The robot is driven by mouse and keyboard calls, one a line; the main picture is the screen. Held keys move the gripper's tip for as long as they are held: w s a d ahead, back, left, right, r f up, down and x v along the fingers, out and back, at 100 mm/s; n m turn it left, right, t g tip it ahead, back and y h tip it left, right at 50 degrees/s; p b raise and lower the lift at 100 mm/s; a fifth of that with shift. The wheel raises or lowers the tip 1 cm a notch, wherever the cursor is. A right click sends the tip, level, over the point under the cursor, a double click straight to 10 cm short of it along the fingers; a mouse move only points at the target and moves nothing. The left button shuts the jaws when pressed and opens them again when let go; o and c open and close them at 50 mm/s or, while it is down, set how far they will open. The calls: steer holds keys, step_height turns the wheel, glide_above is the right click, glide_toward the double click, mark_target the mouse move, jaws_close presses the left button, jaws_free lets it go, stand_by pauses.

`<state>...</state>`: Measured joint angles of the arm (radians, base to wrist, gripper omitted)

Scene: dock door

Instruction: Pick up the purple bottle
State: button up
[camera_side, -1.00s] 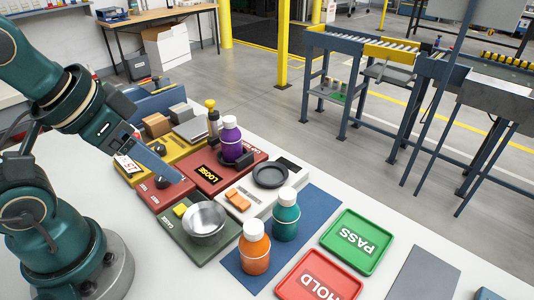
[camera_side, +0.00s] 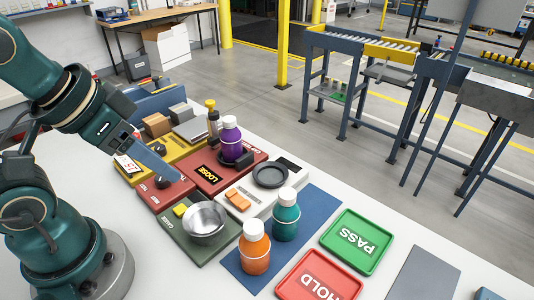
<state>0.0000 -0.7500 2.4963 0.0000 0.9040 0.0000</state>
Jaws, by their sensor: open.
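The purple bottle (camera_side: 231,142) has a white cap and stands upright on the red station (camera_side: 203,175) with a display reading LOOSE. A dark clamp-like part (camera_side: 245,160) sits at its base; I cannot tell whether it touches. My gripper (camera_side: 165,168) is at the left, above the smaller red panel, with a long grey finger pointing down and right. It is apart from the bottle, to its left, and nothing shows in it. The second finger is mostly hidden.
A teal bottle (camera_side: 286,215) and an orange bottle (camera_side: 254,247) stand on a blue mat (camera_side: 318,207). A steel bowl (camera_side: 205,222) sits on the green panel. A green PASS tray (camera_side: 355,242) and red HOLD tray (camera_side: 318,277) lie at the right. A yellow-topped tool (camera_side: 211,112) stands behind the bottle.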

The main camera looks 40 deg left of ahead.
step_height(320, 180, up, 5)
steer(key=w+a+f+m+y, duration=0.2)
steer(key=w+a+m+y, duration=0.15)
steer(key=a+m, duration=0.35)
steer(key=r+m+t+y, duration=0.15)
steer(key=m+t, duration=0.55)
steer(key=m, duration=1.8)
glide_above(226, 125)
steer(key=s+d, duration=0.1)
steer(key=s, duration=0.1)
steer(key=f, duration=0.9)
steer(key=shift+s, duration=0.25)
steer(key=shift+f, duration=0.45)
steer(key=shift+w+f, duration=0.15)
steer(key=shift+w, duration=0.1)
steer(key=shift+x, duration=3.5)
steer(key=shift+a+n, duration=0.1)
steer(key=shift+n, duration=0.2)
jaws_close()
